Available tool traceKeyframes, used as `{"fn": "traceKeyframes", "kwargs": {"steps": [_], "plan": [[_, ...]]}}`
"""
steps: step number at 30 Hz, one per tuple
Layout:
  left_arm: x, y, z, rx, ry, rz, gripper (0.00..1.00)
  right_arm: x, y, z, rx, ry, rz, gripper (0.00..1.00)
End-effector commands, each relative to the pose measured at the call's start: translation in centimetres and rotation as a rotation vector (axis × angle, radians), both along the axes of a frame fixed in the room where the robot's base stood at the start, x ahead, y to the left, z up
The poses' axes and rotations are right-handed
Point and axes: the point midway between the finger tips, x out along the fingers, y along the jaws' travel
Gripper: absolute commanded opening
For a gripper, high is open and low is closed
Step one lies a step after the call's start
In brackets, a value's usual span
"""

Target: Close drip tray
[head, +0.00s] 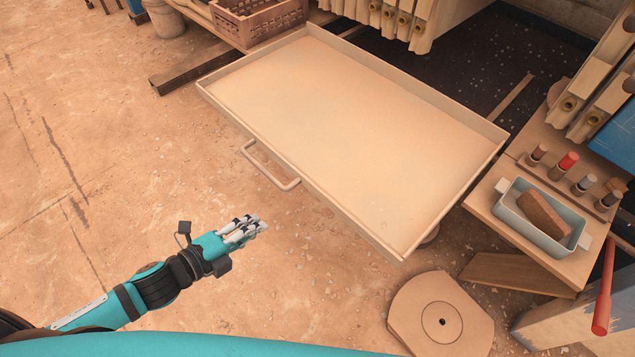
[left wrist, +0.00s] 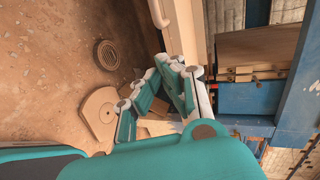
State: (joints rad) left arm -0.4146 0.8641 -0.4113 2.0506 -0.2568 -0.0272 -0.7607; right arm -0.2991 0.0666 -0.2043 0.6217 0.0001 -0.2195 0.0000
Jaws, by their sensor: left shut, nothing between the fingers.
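The drip tray (head: 350,130) is a large, shallow beige tray. It sticks out from under the row of beige press plates (head: 405,18), its inside bare apart from small specks. A curved handle (head: 268,167) is on its front wall. My left gripper (head: 262,228) is shut and empty, low in front of the tray's front wall and apart from the handle. My right gripper is not in view.
A side table at the right bears a grey-blue bin (head: 540,222) with a brown block and several small bottles (head: 567,162). A round-ended board (head: 440,315) lies on the floor near the tray's right corner. A brown crate (head: 258,20) stands behind left. Floor at left is clear.

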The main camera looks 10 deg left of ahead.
Motion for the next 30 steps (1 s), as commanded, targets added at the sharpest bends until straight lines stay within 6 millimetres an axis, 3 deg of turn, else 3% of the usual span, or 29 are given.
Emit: {"fn": "traceKeyframes", "kwargs": {"steps": [5,14,24,30], "plan": [[0.1,-1.3,1.2,0.008,-0.033,-0.039,0.0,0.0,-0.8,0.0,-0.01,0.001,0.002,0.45],[4.0,-4.2,-0.1,0.004,-0.035,-0.036,0.0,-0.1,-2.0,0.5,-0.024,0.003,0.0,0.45],[8.9,-8.1,-1.5,0.006,-0.032,-0.036,0.0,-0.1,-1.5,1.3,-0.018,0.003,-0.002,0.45],[10.1,-9.1,-1.7,0.006,-0.029,-0.034,0.0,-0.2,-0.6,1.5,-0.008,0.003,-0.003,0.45]]}}
